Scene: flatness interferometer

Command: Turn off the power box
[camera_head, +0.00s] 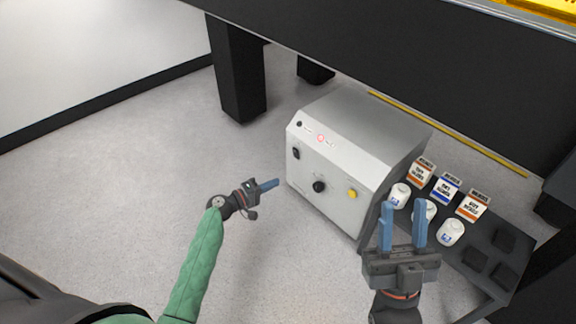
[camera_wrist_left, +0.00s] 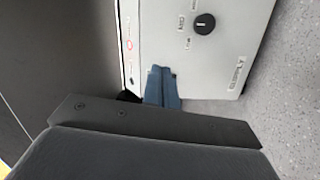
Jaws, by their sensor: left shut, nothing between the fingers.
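The power box (camera_head: 335,210) is a light grey case on the floor. Its front has a black rocker switch (camera_head: 296,153), a black knob (camera_head: 319,186), a yellow button (camera_head: 352,194), a red-lit indicator (camera_head: 320,138) and a dark indicator (camera_head: 299,124). My left gripper (camera_head: 275,183) is shut and empty, pointing toward the left part of the front. In the left wrist view its blue fingers (camera_wrist_left: 161,72) overlap the panel, with the knob (camera_wrist_left: 204,23) above right; contact cannot be told. The rocker switch is not clearly visible there. My right gripper (camera_head: 403,215) is open and empty, right of the box.
A dark low rack (camera_head: 483,283) right of the box holds several small cartons (camera_head: 446,187) and white bottles (camera_head: 450,232). A dark table (camera_head: 400,60) overhangs behind, with a black leg (camera_head: 237,75). A yellow strip (camera_head: 470,140) lies on the floor behind. Floor left of the box is clear.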

